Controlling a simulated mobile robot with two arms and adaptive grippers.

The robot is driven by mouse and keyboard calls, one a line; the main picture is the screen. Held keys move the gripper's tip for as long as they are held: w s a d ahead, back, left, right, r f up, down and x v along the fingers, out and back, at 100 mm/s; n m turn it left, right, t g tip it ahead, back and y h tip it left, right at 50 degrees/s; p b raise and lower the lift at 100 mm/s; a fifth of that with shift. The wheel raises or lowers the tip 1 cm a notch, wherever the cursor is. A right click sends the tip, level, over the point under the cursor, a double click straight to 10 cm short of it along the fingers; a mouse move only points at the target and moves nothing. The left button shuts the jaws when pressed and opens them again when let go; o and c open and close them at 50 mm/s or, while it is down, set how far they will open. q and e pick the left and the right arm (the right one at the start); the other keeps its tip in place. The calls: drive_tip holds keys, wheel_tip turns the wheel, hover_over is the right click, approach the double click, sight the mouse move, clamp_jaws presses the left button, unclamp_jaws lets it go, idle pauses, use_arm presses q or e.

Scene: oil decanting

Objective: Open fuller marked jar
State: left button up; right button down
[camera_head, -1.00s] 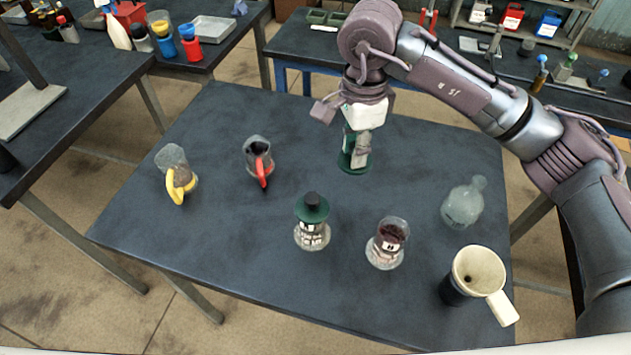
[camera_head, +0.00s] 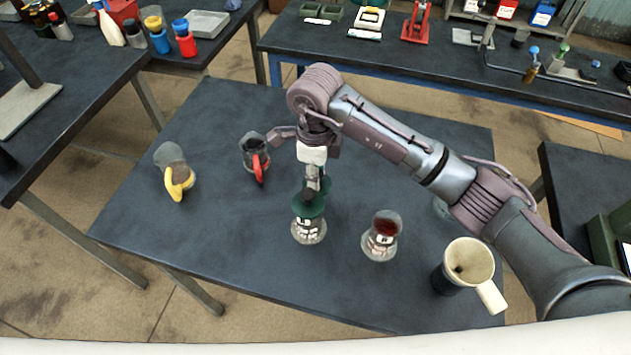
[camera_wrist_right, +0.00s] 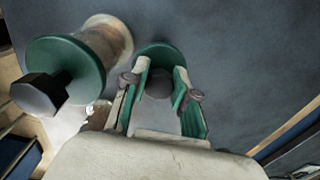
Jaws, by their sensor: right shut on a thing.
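A clear marked jar (camera_head: 309,230) stands at the front middle of the dark table, with a white label and a green lid (camera_head: 302,210). In the right wrist view the lid (camera_wrist_right: 85,50) with its dark knob (camera_wrist_right: 40,94) is at the left. My right gripper (camera_head: 313,180) is above and just behind the green-lidded jar. It is shut on a green flanged piece (camera_wrist_right: 160,50) with a grey middle. Whether this piece touches the jar is unclear. My left gripper is out of view.
A red-handled jug (camera_head: 255,155) and a yellow-handled jug (camera_head: 174,170) stand at the left. A cream funnel-like cup (camera_head: 470,262) is at the front right. The table's far right is clear.

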drive_tip(key=shift+f, duration=0.75)
wheel_tip(320, 180, down, 3)
drive_tip(key=shift+p, duration=0.6)
drive_tip(key=shift+f, duration=0.4)
drive_tip(key=shift+f, duration=0.1)
drive_tip(key=shift+f+b, duration=0.15)
drive_tip(key=shift+b, duration=0.15)
drive_tip(key=c, duration=0.9)
unclamp_jaws()
drive_tip(key=shift+r, duration=0.2)
